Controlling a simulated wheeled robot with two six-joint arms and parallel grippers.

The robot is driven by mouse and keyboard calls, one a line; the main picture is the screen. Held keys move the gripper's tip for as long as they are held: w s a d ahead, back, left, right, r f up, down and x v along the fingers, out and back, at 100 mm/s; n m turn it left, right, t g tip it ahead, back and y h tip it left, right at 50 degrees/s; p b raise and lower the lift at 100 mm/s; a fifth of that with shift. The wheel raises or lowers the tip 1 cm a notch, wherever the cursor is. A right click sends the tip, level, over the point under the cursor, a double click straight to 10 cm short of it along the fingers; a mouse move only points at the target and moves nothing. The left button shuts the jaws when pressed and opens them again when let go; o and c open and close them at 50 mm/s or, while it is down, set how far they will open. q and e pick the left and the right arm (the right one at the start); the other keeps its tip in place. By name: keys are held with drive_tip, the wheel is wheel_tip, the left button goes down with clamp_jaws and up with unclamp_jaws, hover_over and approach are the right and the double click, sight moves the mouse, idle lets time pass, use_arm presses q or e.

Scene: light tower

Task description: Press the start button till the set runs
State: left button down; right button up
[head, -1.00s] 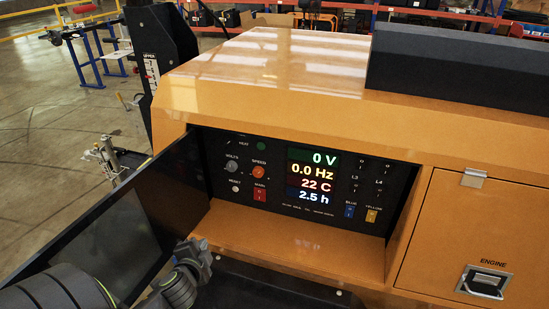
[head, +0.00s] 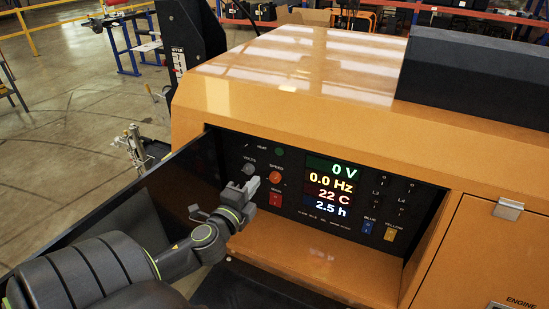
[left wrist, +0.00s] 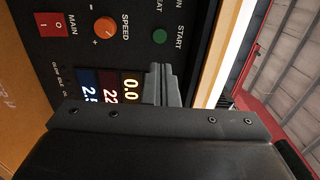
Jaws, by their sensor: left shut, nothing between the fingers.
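The green start button (head: 279,151) is at the upper left of the black control panel (head: 300,222). In the left wrist view the button (left wrist: 159,36) shows beside the word START. My left gripper (head: 252,184) is shut and empty, in front of the panel's left part, below and left of the button. In the left wrist view its closed fingertips (left wrist: 160,70) lie just below the button in the picture, apart from it. The display (head: 330,188) reads 0 V, 0.0 Hz, 22 C and 2.5 h. My right gripper is not in view.
The orange speed knob (head: 275,177), grey volts knob (head: 249,169) and red main switch (head: 275,199) are close to my left gripper. A dark open door (head: 130,205) stands at the left. The orange housing (head: 290,245) forms a ledge below the panel.

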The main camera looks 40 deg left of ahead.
sight(278, 150)
use_arm(q)
drive_tip(key=b+x, duration=0.1)
drive_tip(key=x, duration=1.1)
drive_tip(key=shift+w, duration=0.3)
drive_tip(key=shift+w+a, duration=0.1)
drive_tip(key=shift+w+a+r, duration=0.1)
drive_tip(key=shift+w+a, duration=0.05)
drive_tip(key=shift+w, duration=0.3)
drive_tip(key=shift+r, duration=0.25)
